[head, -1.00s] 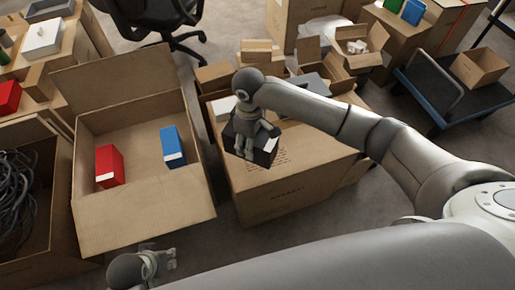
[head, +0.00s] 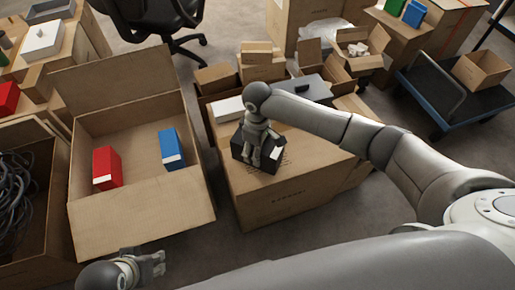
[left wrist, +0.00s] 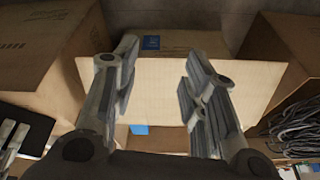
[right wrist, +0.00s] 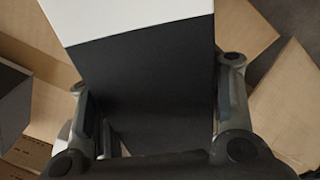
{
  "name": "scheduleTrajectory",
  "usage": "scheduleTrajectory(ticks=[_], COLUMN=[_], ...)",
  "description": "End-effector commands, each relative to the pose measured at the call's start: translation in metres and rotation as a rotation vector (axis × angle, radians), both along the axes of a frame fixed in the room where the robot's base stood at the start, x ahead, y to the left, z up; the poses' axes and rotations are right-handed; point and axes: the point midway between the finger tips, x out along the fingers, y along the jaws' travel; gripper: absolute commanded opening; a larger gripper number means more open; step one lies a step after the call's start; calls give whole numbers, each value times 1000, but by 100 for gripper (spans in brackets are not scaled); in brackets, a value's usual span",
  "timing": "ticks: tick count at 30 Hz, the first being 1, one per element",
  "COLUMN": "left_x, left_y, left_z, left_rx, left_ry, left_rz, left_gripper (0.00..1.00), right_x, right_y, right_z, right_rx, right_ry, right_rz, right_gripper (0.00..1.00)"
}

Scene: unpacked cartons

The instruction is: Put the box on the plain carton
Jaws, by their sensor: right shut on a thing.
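The box is black with a white part (head: 270,160); it is at the top of the closed plain carton (head: 290,205) in the middle of the head view. My right gripper (head: 262,152) is shut on the box from above. In the right wrist view the box (right wrist: 150,85) fills the space between the fingers. I cannot tell whether its underside touches the carton top. My left gripper (head: 152,265) is open and empty at the bottom left of the head view; its spread fingers show in the left wrist view (left wrist: 155,95).
An open carton (head: 140,222) left of the plain carton holds a red box (head: 106,168) and a blue box (head: 172,150). Behind the plain carton stand a white box (head: 228,108), a grey case (head: 305,88) and small cartons. A blue cart (head: 440,95) is at the right.

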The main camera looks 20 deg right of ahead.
Motion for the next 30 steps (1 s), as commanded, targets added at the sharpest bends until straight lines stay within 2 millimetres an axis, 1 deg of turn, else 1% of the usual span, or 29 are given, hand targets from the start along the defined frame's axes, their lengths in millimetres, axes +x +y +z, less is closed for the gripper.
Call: scheduleTrajectory(ticks=[4, 5, 9, 20, 24, 26, 30], left_x=[0, 1, 1, 1, 2, 4, 7], left_y=[0, 0, 0, 0, -1, -1, -2], left_z=[-2, -3, -3, -3, 0, -11, -33], left_rx=[0, 0, 0, 0, -1, -1, 0], left_ry=[2, 3, 2, 2, -3, 6, 20], left_rz=[0, 0, 0, 0, 0, -1, -2], left_gripper=[40, 40, 40, 40, 40, 40, 40], right_x=[0, 0, 0, 0, 0, 0, 0], right_y=[1, 0, 0, 0, 0, 0, 0], right_z=[-2, -3, -3, -2, 8, 14, 35], right_rx=[1, -1, -1, 0, 0, 0, 1], right_ry=[-1, 1, 1, 0, 0, 0, -1], right_rz=[0, 0, 0, 0, -1, -1, 0], right_gripper=[19, 60, 78, 79, 79, 79, 79])
